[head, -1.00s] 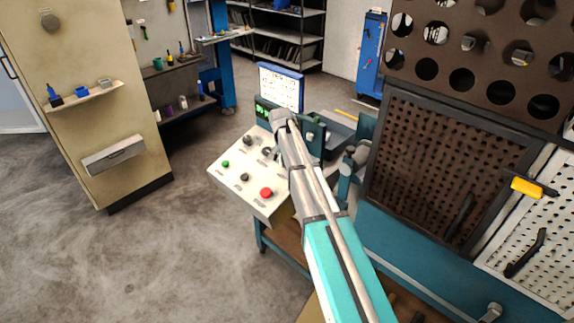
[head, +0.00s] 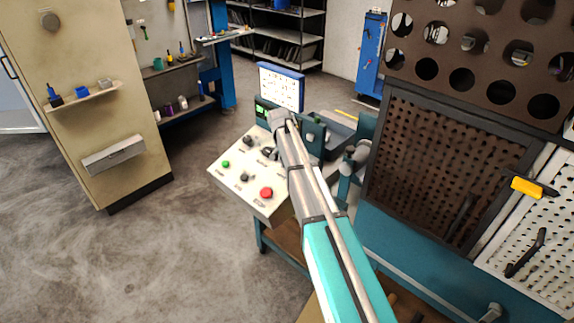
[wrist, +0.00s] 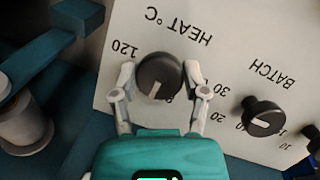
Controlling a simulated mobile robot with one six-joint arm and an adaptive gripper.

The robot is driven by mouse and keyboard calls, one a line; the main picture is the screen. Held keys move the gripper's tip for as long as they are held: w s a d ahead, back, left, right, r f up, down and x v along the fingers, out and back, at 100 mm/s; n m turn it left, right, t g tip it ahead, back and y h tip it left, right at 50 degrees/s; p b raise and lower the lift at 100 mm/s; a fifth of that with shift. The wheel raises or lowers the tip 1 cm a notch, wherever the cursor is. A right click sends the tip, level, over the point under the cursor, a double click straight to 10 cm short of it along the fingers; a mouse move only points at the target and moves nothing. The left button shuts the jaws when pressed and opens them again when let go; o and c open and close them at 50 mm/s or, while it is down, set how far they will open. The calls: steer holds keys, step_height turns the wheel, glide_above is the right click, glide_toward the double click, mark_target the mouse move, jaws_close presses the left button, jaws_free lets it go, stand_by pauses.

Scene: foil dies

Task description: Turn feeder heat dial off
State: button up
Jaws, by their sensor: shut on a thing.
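The heat dial (wrist: 160,76) is a round black knob with a white pointer mark, on a white panel (wrist: 225,70) in the wrist view. The panel appears upside down, with "HEAT °C" above the dial and "120" at its upper left. The pointer mark points down and slightly left in the picture; the scale near it is partly hidden. My gripper (wrist: 160,82) is shut on the dial, one pale finger on each side. In the head view my arm reaches over the sloped control panel (head: 232,188) and covers part of it.
The black batch knob (wrist: 262,117) is right of the heat dial in the wrist view. A red button (head: 266,193) and a green button (head: 225,164) are on the panel. A small screen (head: 280,88) stands behind it. A dark perforated rack (head: 440,165) is to the right.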

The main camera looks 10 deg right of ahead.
steer(key=shift+w+d, duration=0.15)
steer(key=shift+w, duration=0.05)
stand_by(0.6)
steer(key=o, duration=1.1)
steer(key=shift+s, duration=0.1)
